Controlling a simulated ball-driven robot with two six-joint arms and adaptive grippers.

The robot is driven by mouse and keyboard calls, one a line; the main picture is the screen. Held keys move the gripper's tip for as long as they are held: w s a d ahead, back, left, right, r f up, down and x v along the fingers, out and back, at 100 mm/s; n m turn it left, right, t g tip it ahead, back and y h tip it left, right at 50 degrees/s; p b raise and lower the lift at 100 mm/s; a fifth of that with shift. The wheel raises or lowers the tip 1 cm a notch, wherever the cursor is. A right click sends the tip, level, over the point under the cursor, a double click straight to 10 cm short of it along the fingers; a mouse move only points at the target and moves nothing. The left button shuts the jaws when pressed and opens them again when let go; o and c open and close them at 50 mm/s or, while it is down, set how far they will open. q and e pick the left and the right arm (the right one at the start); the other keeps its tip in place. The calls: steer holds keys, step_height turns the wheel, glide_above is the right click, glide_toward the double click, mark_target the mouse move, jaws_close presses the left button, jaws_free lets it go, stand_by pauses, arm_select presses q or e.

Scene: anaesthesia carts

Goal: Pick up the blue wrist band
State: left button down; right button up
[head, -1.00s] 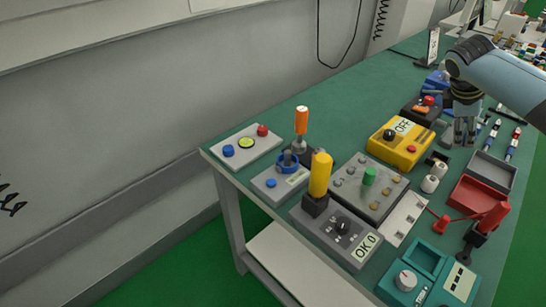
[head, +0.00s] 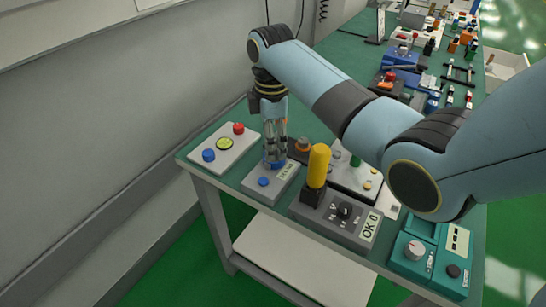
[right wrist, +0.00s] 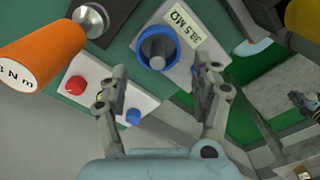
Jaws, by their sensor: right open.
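The blue wrist band (right wrist: 144,53) is a blue ring around a dark grey post on a grey tester box (right wrist: 184,68) labelled 38.5 MΩ. In the head view only a little of the band shows, beneath my fingers, and the tester box (head: 263,182) stands near the table's left end. My right gripper (head: 275,158) points down over the band. In the right wrist view the right gripper (right wrist: 160,80) is open, with one finger on each side and the band ahead between them. Nothing is held. My left gripper is not in view.
A white box (head: 226,147) with red and blue buttons stands to the left. A yellow-handled grey box (head: 345,212) stands to the right. An orange-handled tool (right wrist: 42,55) is close by in the wrist view. The table's front edge is near.

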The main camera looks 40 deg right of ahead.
step_height(320, 180, down, 5)
steer(key=shift+w+r, duration=0.1)
steer(key=shift+c, duration=0.2)
steer(key=shift+d, duration=0.1)
steer(key=c, duration=0.7)
